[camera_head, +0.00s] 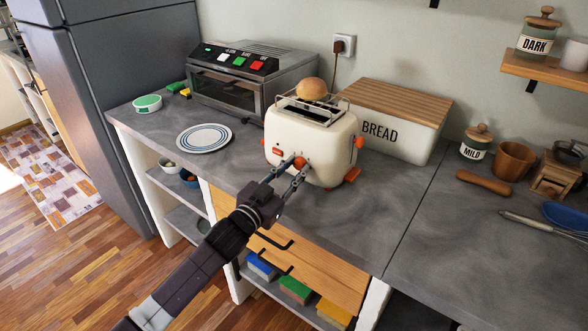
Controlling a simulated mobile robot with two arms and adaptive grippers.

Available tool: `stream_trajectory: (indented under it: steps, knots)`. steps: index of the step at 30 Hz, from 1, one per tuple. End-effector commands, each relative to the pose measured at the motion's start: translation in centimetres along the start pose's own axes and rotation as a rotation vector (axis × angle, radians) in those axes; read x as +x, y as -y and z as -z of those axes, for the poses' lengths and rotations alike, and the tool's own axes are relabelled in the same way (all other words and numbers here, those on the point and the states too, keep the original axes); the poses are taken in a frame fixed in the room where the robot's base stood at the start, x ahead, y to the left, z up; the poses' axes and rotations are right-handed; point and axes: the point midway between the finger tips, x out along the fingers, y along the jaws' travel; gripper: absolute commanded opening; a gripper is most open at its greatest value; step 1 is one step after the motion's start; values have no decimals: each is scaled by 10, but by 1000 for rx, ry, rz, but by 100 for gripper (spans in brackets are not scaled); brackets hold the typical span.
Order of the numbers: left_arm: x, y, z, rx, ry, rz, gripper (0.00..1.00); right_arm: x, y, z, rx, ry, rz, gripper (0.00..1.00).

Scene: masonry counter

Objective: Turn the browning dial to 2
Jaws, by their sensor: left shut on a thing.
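A cream toaster (322,138) stands on the grey counter, with a round bun (311,89) on the wire rack above its slots. An orange browning dial (300,162) is on its front face. My left gripper (294,167) reaches up to the toaster's front and is shut on the dial, with its fingers on either side. The dial's markings are too small to read, so its setting cannot be told. An orange lever (359,142) is on the toaster's right side. My right gripper is not in view.
A striped plate (204,137) lies left of the toaster. A small oven (237,82) stands behind it. A wooden-lidded bread box (392,142) is close behind the toaster on the right. The counter front right of the toaster is clear. A drawer (290,253) lies below the edge.

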Motion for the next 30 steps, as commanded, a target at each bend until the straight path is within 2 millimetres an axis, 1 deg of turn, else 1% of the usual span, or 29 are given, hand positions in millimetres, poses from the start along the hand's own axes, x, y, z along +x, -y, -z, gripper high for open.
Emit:
stream_trajectory:
  steps: [6,15,21,30]
  knots:
    - [0,0,0,176,-15,-4,0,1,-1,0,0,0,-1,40]
    - [0,0,-1,341,-27,-7,0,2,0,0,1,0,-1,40]
    - [0,0,-1,392,-31,-8,0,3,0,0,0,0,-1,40]
    - [0,0,-1,405,-32,-8,0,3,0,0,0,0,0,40]
